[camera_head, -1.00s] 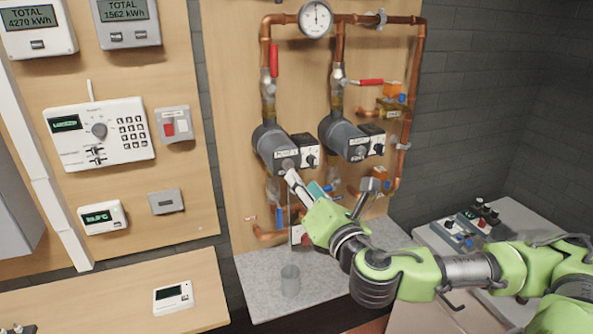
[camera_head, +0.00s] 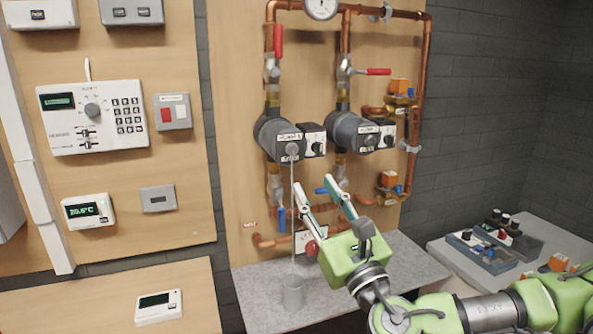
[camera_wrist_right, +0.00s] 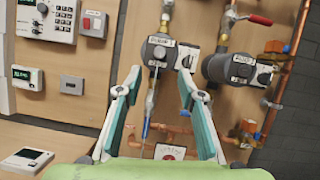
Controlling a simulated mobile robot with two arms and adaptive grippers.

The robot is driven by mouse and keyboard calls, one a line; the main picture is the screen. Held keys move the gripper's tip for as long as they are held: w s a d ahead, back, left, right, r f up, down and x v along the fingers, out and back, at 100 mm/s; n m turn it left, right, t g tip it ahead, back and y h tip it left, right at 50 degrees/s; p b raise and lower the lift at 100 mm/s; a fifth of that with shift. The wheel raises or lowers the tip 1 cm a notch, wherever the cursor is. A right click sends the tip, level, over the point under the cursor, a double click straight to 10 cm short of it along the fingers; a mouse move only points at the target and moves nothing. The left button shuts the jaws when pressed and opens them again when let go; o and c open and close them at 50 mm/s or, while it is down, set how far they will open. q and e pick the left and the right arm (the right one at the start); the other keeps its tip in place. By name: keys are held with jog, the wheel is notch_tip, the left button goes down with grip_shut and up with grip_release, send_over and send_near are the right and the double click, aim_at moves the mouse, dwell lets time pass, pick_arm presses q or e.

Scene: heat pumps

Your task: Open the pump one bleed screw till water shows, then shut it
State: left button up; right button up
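Pump one (camera_head: 272,137) is a dark grey cylinder on the left copper pipe. It also shows in the wrist view (camera_wrist_right: 158,50). Its bleed screw (camera_head: 292,148) is the small round piece at its front face. A thin pale stream of water (camera_head: 293,215) runs from the screw straight down to a grey cup (camera_head: 292,293) on the counter. My right gripper (camera_head: 316,184) is open and empty, below and right of the screw, clear of the pump. In the wrist view its two fingers (camera_wrist_right: 158,75) are spread below pump one. My left gripper is not in view.
Pump two (camera_head: 358,133) is on the right pipe, with red and blue valve handles around both pumps. A red knob (camera_head: 312,248) on a white plate is close to my right gripper. A grey counter (camera_head: 400,265) lies below.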

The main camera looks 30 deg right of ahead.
aim_at(293, 152)
jog(key=p+x, duration=0.4)
jog(key=x, duration=0.5)
jog(key=shift+w+r, duration=0.15)
jog(key=shift+w, duration=0.15)
jog(key=shift+w+d, duration=0.1)
jog(key=shift+w, duration=0.45)
grip_shut()
